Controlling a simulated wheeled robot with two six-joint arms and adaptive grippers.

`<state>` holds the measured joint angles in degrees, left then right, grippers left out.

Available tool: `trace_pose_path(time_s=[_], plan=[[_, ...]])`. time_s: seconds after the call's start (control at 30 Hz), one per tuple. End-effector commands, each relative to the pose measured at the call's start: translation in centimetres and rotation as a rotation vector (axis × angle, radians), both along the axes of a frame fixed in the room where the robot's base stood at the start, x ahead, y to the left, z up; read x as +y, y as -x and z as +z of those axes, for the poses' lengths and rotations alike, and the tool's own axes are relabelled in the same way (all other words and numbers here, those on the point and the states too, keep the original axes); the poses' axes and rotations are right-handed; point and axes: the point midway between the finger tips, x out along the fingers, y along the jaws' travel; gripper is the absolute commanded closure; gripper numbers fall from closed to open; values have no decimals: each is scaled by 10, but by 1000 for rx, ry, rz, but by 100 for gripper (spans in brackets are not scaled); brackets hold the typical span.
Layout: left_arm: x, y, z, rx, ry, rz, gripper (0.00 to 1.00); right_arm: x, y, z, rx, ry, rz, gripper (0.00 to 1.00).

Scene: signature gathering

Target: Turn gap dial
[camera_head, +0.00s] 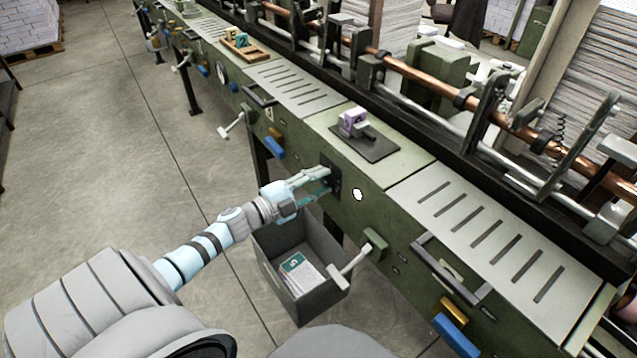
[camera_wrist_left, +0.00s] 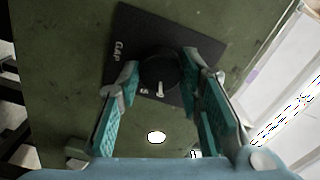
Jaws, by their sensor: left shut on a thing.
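The gap dial (camera_wrist_left: 158,70) is a round black knob on a dark square plate (camera_wrist_left: 125,45) lettered "GAP", on the green machine front. In the left wrist view it sits between the fingertips of my left gripper (camera_wrist_left: 155,75), which is shut on it. The white pointer mark on the knob points down in that view. In the head view my left gripper (camera_head: 326,180) reaches the dark dial plate (camera_head: 334,182) on the machine's side, and its fingers partly cover the dial. My right gripper is not in view.
A grey open bin (camera_head: 325,303) with printed sheets stands below the dial. A lever with a pale handle (camera_head: 350,264) sticks out to the right of it. A grey rail handle (camera_head: 447,270) is further right.

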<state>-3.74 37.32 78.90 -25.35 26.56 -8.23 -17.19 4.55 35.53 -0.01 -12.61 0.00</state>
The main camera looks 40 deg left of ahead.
Motion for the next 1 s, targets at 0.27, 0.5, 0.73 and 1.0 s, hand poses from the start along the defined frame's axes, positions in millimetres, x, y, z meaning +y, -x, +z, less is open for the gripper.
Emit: trace_pose_path(time_s=[0.27, 0.5, 0.73, 1.0], plan=[[0, 0, 1, -5, -14, 0, 95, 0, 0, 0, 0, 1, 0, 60], [0, 0, 1, -5, -13, 0, 61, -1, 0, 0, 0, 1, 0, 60], [0, 0, 0, -5, -12, 0, 46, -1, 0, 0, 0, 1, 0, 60], [4, 11, -1, -1, -14, -1, 46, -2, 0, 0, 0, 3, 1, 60]])
